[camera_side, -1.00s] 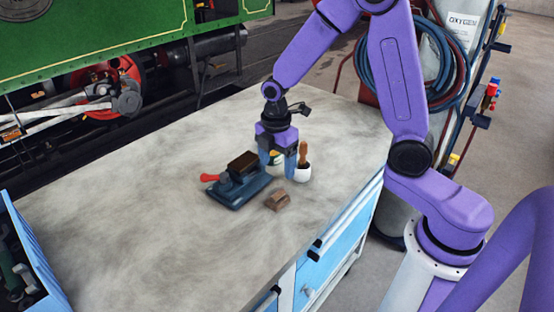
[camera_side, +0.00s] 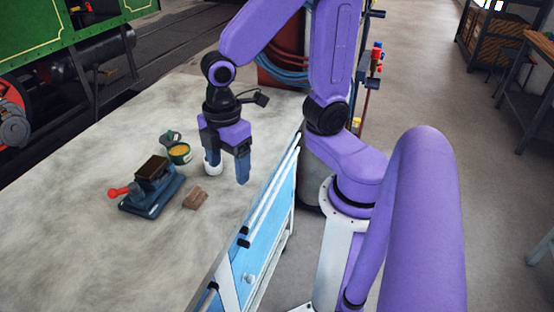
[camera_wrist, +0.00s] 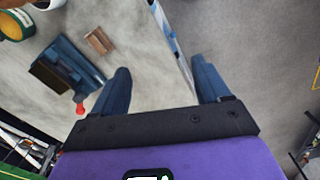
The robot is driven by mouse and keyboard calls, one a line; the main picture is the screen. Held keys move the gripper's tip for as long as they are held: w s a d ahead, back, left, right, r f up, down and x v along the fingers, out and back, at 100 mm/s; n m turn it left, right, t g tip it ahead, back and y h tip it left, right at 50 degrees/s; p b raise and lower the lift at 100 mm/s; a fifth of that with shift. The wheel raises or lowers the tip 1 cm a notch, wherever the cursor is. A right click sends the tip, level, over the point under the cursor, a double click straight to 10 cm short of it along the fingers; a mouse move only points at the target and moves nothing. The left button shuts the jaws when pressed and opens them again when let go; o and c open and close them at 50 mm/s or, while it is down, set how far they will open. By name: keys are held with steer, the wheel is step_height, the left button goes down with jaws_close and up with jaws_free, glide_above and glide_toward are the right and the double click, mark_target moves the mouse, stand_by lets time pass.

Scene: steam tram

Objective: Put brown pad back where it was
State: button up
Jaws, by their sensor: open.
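The brown pad (camera_side: 195,198), a small brown block, lies flat on the worktop just right of a blue vise (camera_side: 150,197) with a red-knobbed handle. In the wrist view the pad (camera_wrist: 99,41) lies left of my fingers, beside the vise (camera_wrist: 75,60). A darker brown block (camera_side: 152,167) sits on top of the vise. My gripper (camera_side: 228,168) is open and empty, pointing down above the worktop, behind and to the right of the pad and apart from it. In the wrist view my gripper (camera_wrist: 160,78) shows nothing between its fingers.
A white cup (camera_side: 212,168) stands partly hidden behind my left finger. A tin with yellow contents (camera_side: 180,153) stands left of it. The worktop edge, with blue drawers (camera_side: 262,235) below, runs close to the right. The near worktop (camera_side: 120,250) is clear.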

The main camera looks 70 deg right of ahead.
steer(key=s+d+r+m, duration=0.2)
steer(key=s, duration=0.8)
